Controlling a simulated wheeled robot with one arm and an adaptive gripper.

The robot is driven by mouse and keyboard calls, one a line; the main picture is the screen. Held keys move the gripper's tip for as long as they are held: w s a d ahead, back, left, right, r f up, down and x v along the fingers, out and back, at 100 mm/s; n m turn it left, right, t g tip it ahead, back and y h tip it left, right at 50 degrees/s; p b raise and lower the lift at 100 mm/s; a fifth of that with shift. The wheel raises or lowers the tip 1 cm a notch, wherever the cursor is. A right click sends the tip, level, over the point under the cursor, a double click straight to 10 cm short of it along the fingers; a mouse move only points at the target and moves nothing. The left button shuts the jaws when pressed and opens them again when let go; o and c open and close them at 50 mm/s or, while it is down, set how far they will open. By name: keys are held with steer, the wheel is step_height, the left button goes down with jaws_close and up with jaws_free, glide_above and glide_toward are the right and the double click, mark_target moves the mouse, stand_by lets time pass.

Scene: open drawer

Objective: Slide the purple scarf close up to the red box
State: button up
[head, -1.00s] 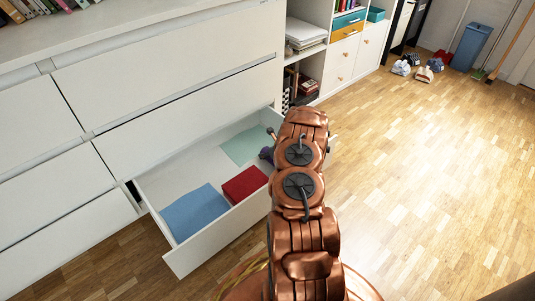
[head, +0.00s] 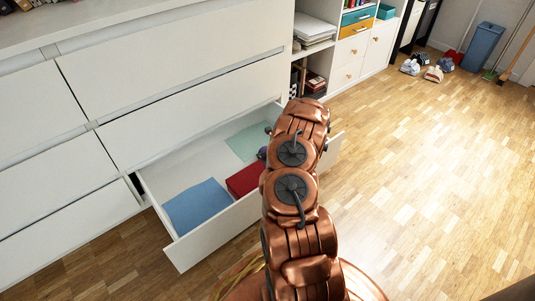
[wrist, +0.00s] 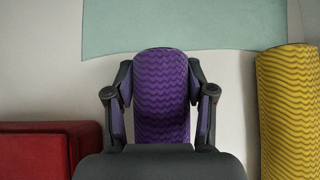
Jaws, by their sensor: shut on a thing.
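The purple scarf (wrist: 162,85) is a roll with a zigzag pattern, upright in the wrist picture between the two fingers of my gripper (wrist: 160,95). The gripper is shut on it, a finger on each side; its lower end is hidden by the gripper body. In the head view only a bit of the scarf (head: 262,153) shows beside my arm, which hides the gripper. The red box (wrist: 42,152) is at lower left in the wrist view, with the left finger close to its right edge. In the head view the red box (head: 244,180) lies in the drawer.
The open white drawer (head: 212,233) also holds a blue cloth (head: 198,207) left of the box and a pale green cloth (head: 248,141) at the back. A yellow zigzag roll (wrist: 288,115) stands right of the gripper, with bare drawer floor (wrist: 232,105) between.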

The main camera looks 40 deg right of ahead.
steer(key=shift+a, duration=0.75)
steer(key=o, duration=1.3)
steer(key=shift+o, duration=0.2)
steer(key=shift+w+r, duration=0.1)
steer(key=shift+r, duration=4.9)
